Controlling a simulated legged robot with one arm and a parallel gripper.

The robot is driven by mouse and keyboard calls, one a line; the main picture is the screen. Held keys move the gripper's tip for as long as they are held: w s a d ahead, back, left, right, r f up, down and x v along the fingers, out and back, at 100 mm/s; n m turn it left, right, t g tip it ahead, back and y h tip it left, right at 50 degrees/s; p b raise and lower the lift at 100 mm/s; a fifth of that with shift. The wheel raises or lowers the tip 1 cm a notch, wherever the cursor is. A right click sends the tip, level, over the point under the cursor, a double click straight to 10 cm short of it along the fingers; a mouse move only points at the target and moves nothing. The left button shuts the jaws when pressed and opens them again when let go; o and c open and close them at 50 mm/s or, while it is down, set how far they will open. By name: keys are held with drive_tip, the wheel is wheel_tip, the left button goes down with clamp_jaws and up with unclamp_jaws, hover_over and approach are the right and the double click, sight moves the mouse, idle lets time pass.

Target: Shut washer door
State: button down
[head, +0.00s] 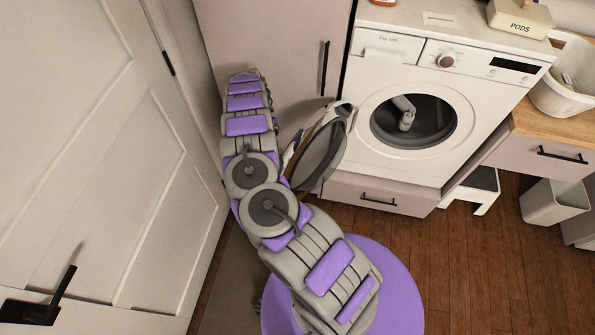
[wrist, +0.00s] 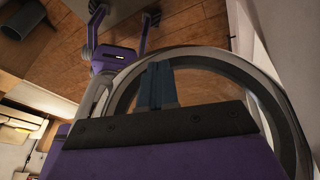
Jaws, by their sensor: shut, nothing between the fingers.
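The white washer (head: 385,150) stands against the back, with its round drum opening (head: 413,118) uncovered. Its round door (head: 322,152) is swung wide open to the left of the opening, with a light rim and dark glass. My arm reaches up just left of the door in the head view, where I cannot make out my fingertips. In the wrist view my gripper (wrist: 157,86) is shut and empty. Its fingers overlap the inside of the door's curved rim (wrist: 283,105). I cannot tell whether they touch the door.
A tall cabinet (head: 270,45) stands behind my arm, and a white panelled door (head: 105,165) is close on the left. A drawer (head: 375,195) lies below the washer. A white step stool (head: 482,190) and a bin (head: 552,202) stand at right. Wooden floor (head: 470,260) in front is clear.

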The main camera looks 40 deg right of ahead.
drive_tip(key=s+d+f+m+b, duration=0.1)
drive_tip(key=s+d+f, duration=0.2)
drive_tip(key=f, duration=0.3)
drive_tip(key=s+d+f+m+h+b, duration=0.1)
drive_tip(key=s+d+f+b, duration=0.1)
drive_tip(key=s+f, duration=0.4)
drive_tip(key=shift+d, duration=0.4)
drive_tip(key=shift+r, duration=0.1)
